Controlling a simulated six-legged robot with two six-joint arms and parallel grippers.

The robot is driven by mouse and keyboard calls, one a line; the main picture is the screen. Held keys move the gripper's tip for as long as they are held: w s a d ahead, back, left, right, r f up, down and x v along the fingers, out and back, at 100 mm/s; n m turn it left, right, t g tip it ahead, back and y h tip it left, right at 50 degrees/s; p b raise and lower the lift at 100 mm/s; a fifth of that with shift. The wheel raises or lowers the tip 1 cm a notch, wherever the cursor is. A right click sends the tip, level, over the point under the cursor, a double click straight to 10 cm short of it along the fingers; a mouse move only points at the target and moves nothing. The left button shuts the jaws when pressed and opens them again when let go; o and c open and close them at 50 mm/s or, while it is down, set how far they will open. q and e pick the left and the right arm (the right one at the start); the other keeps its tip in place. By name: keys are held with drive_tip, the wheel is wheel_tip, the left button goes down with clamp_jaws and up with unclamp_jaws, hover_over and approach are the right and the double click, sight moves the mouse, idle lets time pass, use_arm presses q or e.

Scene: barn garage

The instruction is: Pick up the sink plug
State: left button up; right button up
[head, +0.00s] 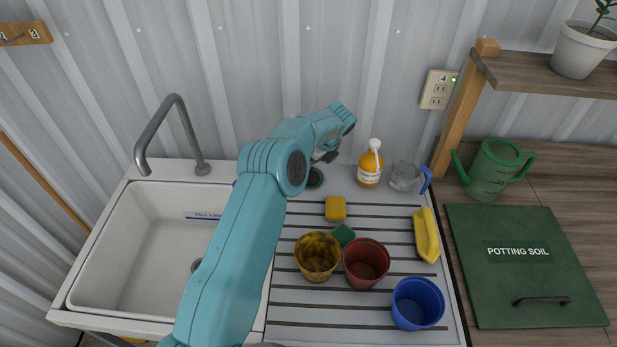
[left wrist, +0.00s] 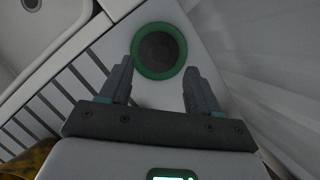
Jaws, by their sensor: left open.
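The sink plug (head: 315,178) is a round green disc with a dark centre. It lies on the flat back part of the drainboard, just right of my left arm's forearm. In the left wrist view the plug (left wrist: 158,50) shows whole, just beyond the fingertips. My left gripper (left wrist: 160,68) is open and empty, with one finger on each side of the plug's near edge in the picture. The height between fingers and plug is hard to tell. In the head view my left gripper (head: 326,156) is partly hidden by its wrist. My right gripper is not in view.
Near the plug stand an orange bottle (head: 370,165) and a clear mug (head: 404,177). The sink (head: 140,250) and faucet (head: 150,125) are left. The corrugated wall is close behind.

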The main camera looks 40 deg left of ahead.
use_arm(q)
drive_tip(key=shift+x, duration=0.8)
drive_tip(key=shift+a+f+b, duration=0.1)
drive_tip(key=shift+f+b, duration=0.3)
drive_tip(key=b+x, duration=0.1)
drive_tip(key=x, duration=0.3)
drive_tip(key=shift+w+a+f+b, duration=0.15)
drive_tip(key=shift+a+f+b, duration=0.1)
drive_tip(key=shift+b, duration=0.15)
drive_tip(key=shift+d+r, duration=0.1)
drive_tip(key=shift+r, duration=0.1)
drive_tip(key=shift+c, duration=0.5)
drive_tip(key=c, duration=1)
